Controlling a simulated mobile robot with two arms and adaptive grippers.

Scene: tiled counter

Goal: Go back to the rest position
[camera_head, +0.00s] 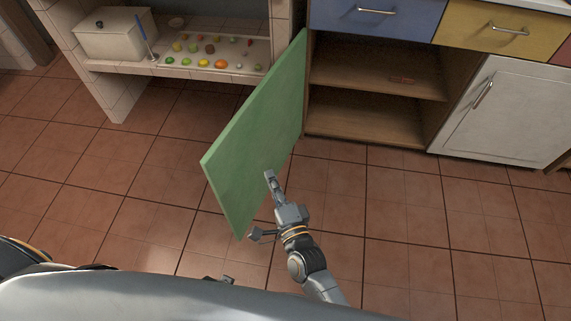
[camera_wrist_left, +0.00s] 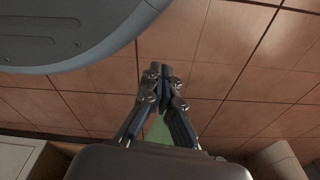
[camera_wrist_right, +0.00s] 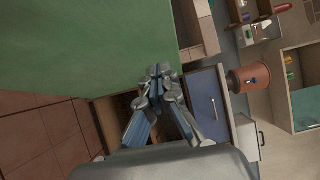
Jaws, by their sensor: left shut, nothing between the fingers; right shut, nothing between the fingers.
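My right gripper (camera_head: 269,175) is shut and empty in the head view, in front of the inner face of the green cabinet door (camera_head: 255,130). I cannot tell whether it touches the door. The door stands wide open from the wooden cabinet (camera_head: 365,115). In the right wrist view, the shut fingers (camera_wrist_right: 157,72) show against the door's edge. My left gripper shows in the left wrist view (camera_wrist_left: 161,70), fingers together and empty, above the floor tiles and near my own grey base. In the head view it is mostly hidden at the bottom edge.
A blue drawer (camera_head: 375,14), a yellow drawer (camera_head: 503,28) and a white door (camera_head: 505,112) are shut. A tray of colourful produce (camera_head: 215,55) and a white box (camera_head: 115,32) stand at left. The tiled floor (camera_head: 400,220) is clear.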

